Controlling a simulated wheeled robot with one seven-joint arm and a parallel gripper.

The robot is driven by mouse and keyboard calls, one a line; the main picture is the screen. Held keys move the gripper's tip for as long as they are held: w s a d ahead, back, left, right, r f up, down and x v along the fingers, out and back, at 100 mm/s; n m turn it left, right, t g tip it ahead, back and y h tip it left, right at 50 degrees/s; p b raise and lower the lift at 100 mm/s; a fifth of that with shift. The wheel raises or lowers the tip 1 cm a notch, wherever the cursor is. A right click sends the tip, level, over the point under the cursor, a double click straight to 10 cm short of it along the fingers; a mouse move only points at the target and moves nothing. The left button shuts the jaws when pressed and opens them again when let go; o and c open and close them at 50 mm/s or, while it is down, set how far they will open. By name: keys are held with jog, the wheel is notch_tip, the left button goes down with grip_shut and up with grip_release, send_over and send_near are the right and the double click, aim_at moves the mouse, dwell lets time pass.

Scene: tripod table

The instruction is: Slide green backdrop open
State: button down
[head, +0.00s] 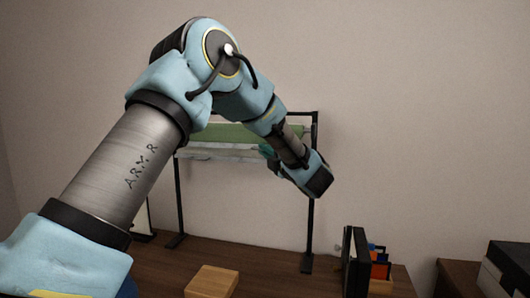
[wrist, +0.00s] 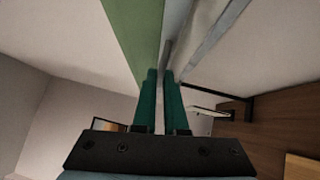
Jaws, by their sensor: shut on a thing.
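The green backdrop (head: 222,133) hangs as a short band across the top of a black stand (head: 311,215). A pale grey bar (head: 215,153) runs along under the green. My gripper (head: 266,150) reaches the backdrop's right part from the right, with my forearm over the stand's right post. In the wrist view the teal fingers of my gripper (wrist: 161,74) are close together on the backdrop's grey lower edge. The green sheet (wrist: 138,28) lies left of the fingers there. The exact contact is partly hidden by the fingers.
The stand is on a brown table (head: 262,262). A wooden block (head: 211,282) is at the front. A black upright frame (head: 355,262) and a small organizer (head: 380,270) stand at right. The space under the backdrop between the posts looks clear.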

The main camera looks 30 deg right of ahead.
jog(key=shift+f, duration=0.1)
notch_tip(320, 180, down, 36)
jog(key=b, duration=3.5)
jog(key=shift+s, duration=0.1)
jog(key=c, duration=1)
grip_release()
